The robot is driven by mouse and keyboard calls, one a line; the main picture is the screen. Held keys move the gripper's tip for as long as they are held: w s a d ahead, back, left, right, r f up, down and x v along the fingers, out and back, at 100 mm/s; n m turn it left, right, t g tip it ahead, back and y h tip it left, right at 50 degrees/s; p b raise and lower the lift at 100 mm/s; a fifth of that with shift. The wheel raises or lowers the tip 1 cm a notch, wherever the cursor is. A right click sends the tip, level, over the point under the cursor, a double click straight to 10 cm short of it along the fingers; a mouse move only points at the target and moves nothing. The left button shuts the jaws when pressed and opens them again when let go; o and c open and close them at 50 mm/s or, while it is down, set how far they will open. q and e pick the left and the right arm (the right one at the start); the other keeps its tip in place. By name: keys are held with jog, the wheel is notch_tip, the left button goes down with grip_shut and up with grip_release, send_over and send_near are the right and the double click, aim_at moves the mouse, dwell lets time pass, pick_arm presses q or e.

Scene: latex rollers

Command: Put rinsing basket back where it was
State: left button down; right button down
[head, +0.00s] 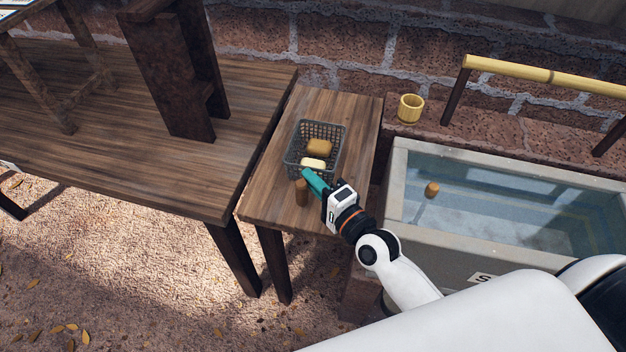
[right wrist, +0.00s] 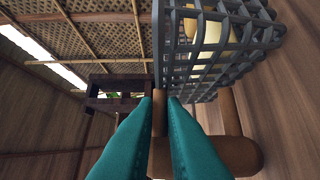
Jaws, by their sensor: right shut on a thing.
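The rinsing basket (head: 331,131) is a dark grey plastic mesh box on the small wooden side table (head: 262,190). It holds a tan piece (head: 319,147) and a cream piece (head: 313,163). My right gripper (head: 306,173) has teal fingers, shut at the basket's near left wall. The exact contact is partly hidden by the fingers. My left gripper is not in view.
A water-filled stone basin (head: 398,190) with a floating tan piece (head: 432,189) is at the right. A yellow cup (head: 410,107) stands on the brick ledge. A larger table (head: 120,160) adjoins at the left.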

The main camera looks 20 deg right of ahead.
jog(key=shift+f, duration=0.15)
jog(key=c, duration=1.5)
grip_release()
jog(key=shift+r, duration=0.25)
jog(key=b+v, duration=0.1)
jog(key=v, duration=0.9)
jog(key=shift+s+d+f+b, duration=0.1)
jog(key=shift+s+f+b, duration=0.05)
jog(key=shift+s+b, duration=0.15)
jog(key=shift+s+d, duration=0.2)
jog(key=shift+s, duration=0.5)
